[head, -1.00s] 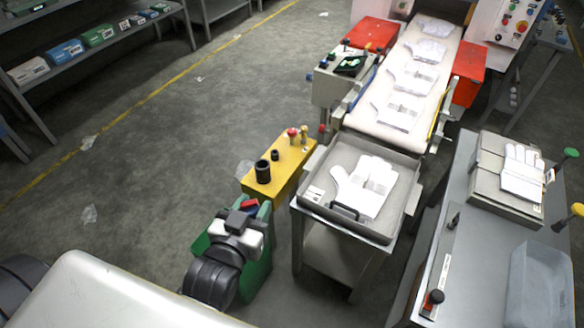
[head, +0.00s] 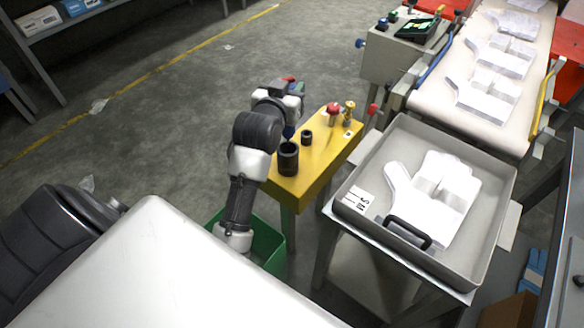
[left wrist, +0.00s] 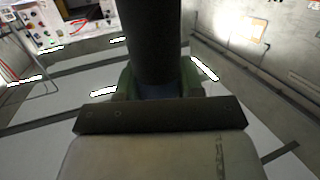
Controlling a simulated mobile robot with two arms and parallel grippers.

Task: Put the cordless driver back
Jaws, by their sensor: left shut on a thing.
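My left gripper (head: 288,98) is beside the far left edge of the yellow stand (head: 318,165), at about the height of its top. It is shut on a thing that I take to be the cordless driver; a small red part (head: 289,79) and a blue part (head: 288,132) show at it. The rest is hidden behind the gripper. In the left wrist view a dark cylinder (left wrist: 152,45) stands upright beyond the dark gripper body (left wrist: 160,115). Two black cups, a larger (head: 289,158) and a smaller (head: 307,138), stand on the stand's top. My right gripper is out of view.
A green bin (head: 270,235) stands below my left arm. Red and brass knobs (head: 333,114) rise at the stand's far end. A conveyor (head: 425,95) lies behind.

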